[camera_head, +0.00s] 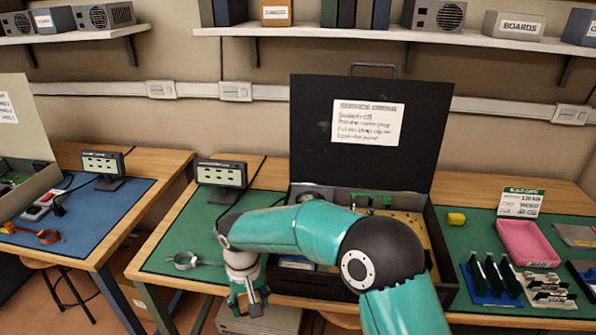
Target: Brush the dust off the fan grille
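My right arm comes in from the bottom right and reaches left across the front of an open black case (445,262). My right gripper (249,302) points down near the table's front edge, left of the case. I cannot tell whether its fingers are open or shut, and no held object can be made out. My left gripper is out of view. Fan grilles show on grey units on the shelf, one at the right (450,16) and one at the left (97,17). The case holds a green part (372,198); my arm hides much of its inside. I cannot make out a brush.
A blue mat (95,220) lies on the left table.

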